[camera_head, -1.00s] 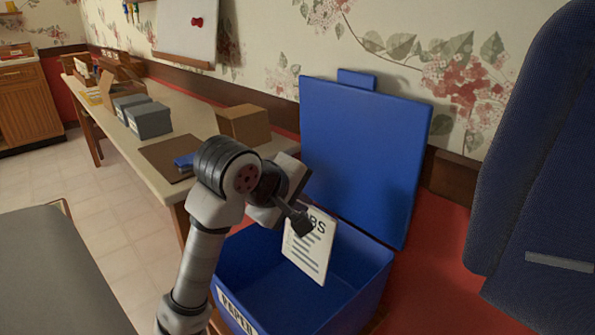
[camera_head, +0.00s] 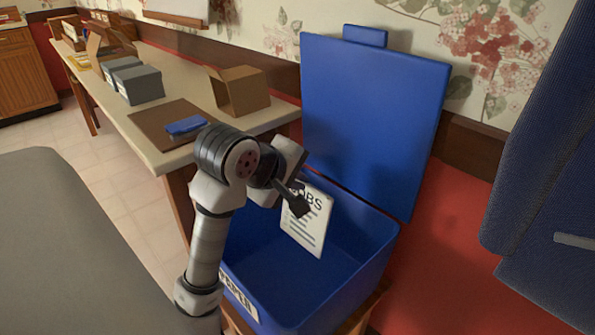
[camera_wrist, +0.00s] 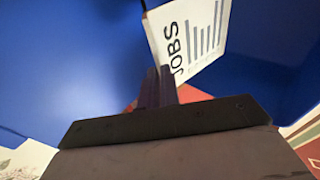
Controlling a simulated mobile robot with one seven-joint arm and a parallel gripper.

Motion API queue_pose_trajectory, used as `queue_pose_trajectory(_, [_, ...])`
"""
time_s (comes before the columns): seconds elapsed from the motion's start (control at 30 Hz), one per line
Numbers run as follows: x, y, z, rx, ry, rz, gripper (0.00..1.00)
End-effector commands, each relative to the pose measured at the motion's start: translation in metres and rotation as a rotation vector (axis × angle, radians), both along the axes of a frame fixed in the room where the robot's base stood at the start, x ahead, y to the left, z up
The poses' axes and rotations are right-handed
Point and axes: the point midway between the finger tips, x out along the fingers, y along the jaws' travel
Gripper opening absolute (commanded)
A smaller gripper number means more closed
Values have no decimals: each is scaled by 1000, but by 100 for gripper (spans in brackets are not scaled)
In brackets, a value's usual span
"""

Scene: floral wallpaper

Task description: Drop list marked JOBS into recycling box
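The list marked JOBS (camera_head: 308,222) is a white sheet with dark lines of print. It hangs tilted from my gripper (camera_head: 300,205), inside or just above the mouth of the recycling box. In the wrist view the list (camera_wrist: 190,38) extends from the closed fingers (camera_wrist: 158,88), which pinch it at its edge. The recycling box (camera_head: 300,293) is blue, with its lid (camera_head: 372,120) raised against the wall and a partly hidden white label on its front. The box's visible inner floor looks empty.
A long table (camera_head: 150,150) on the left carries an open cardboard box (camera_head: 240,92), grey boxes (camera_head: 138,84) and a brown board with a blue object (camera_head: 187,125). A blue padded shape (camera_head: 540,150) stands at the right. A grey surface (camera_head: 60,240) fills the lower left.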

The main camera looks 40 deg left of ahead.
Motion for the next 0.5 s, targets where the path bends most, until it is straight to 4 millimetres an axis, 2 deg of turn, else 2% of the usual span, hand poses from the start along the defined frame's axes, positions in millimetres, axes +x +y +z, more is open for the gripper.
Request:
queue_pose_trajectory(0.33, [0, 0, -4, 0, 0, 0, 0])
queue_pose_trajectory(0.5, [0, 0, -4, 0, 0, 0, 23])
